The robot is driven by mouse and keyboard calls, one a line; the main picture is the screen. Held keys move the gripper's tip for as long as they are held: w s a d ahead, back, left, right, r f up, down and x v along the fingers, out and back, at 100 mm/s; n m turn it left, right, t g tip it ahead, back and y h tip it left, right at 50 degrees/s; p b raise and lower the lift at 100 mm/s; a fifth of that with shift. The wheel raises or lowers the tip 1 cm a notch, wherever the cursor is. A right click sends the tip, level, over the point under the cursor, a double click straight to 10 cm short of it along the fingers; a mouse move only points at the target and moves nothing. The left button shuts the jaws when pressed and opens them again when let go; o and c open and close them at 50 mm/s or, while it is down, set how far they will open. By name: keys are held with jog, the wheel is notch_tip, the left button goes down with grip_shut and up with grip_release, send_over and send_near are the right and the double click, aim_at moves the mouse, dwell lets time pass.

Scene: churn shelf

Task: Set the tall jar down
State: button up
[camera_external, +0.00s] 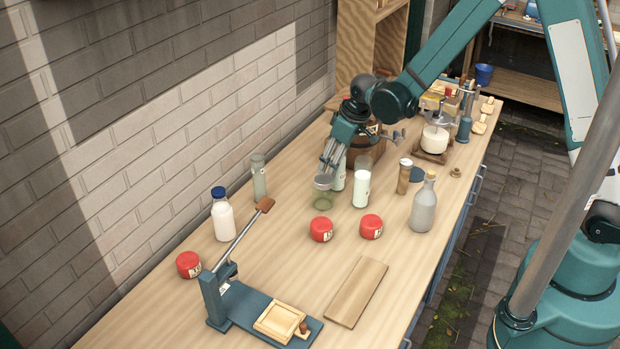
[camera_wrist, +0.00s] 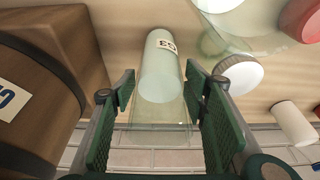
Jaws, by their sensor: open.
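A tall clear jar (camera_external: 339,180) with a pale filling stands upright on the bench, partly hidden behind my fingers in the external view. I take it for the tall jar. In the wrist view, a clear jar (camera_wrist: 160,72) with pale filling and a label reading like "C3" is between my fingers. My gripper (camera_external: 329,162) points down at it. In the wrist view my gripper (camera_wrist: 160,110) is open, with gaps between the pads and the jar. Whether the jar's base fully rests on the bench is hard to see.
Another tall jar (camera_external: 362,188) stands close on the right. A squat green glass jar (camera_external: 323,199) stands in front, and several red jars (camera_external: 321,229) farther forward. A barrel (camera_wrist: 50,90) is close on the left in the wrist view. The bench around the plank (camera_external: 357,291) is mostly clear.

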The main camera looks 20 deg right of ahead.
jog(key=shift+r, duration=0.15)
jog(key=v, duration=1.2)
dwell(0.4)
dwell(0.6)
jog(key=shift+d, duration=0.15)
jog(key=shift+d+r, duration=0.25)
jog(key=s+d+r+m+t, duration=0.1)
jog(key=s+d+r+m, duration=0.15)
jog(key=d+r, duration=0.5)
jog(key=s+d+r+m+t+h, duration=0.15)
jog(key=s+d+r, duration=0.25)
jog(key=d, duration=0.7)
jog(key=s+d+r+m+t+y, duration=0.15)
jog(key=s+d+r, duration=0.3)
jog(key=d, duration=0.55)
jog(key=s+d+r+m+h, duration=0.1)
jog(key=s+d+m+h, duration=0.1)
jog(key=s+d, duration=0.7)
jog(key=shift+d+r+m+t, duration=0.35)
jog(key=shift+r+m+t, duration=0.05)
jog(key=shift+m, duration=0.35)
